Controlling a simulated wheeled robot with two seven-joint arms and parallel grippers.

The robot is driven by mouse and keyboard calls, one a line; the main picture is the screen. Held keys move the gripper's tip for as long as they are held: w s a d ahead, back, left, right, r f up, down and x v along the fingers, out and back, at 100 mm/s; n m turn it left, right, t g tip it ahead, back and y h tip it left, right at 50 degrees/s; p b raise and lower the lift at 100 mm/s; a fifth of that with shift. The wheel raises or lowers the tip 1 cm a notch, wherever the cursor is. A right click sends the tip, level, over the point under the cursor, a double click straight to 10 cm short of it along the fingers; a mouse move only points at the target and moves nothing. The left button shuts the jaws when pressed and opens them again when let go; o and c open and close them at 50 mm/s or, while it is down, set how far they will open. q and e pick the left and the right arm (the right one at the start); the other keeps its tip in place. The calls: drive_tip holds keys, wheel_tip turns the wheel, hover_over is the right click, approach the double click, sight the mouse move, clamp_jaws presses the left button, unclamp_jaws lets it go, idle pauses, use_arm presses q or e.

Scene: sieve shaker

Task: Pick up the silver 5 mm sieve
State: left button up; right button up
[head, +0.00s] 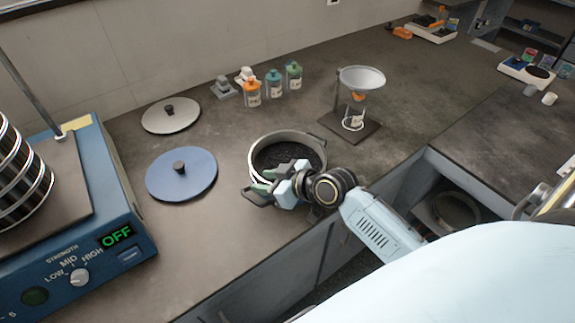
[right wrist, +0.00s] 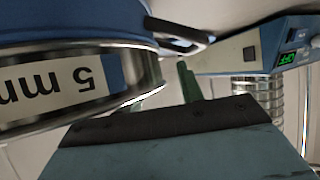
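The sieve (head: 254,160) is a round, silver-rimmed vessel with dark grains inside, standing on the counter near its front edge in the head view. In the right wrist view, which is upside down, its silver wall (right wrist: 125,97) carries a "5 mm" label. My right gripper (head: 268,190) is at the sieve's near side, low beside the wall. Its fingers look spread apart, with green pads, and I see nothing held between them. Whether a finger touches the wall is unclear. My left gripper is not in view.
The blue shaker (head: 100,262) reads OFF and carries a silver sieve stack (head: 20,180). A blue lid (head: 190,183) and a grey lid (head: 170,122) lie left of the sieve. Several jars (head: 274,90) stand behind. A funnel stand (head: 375,130) is at the right.

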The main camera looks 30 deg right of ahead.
clamp_jaws()
drive_tip(key=shift+r, duration=0.1)
idle(0.3)
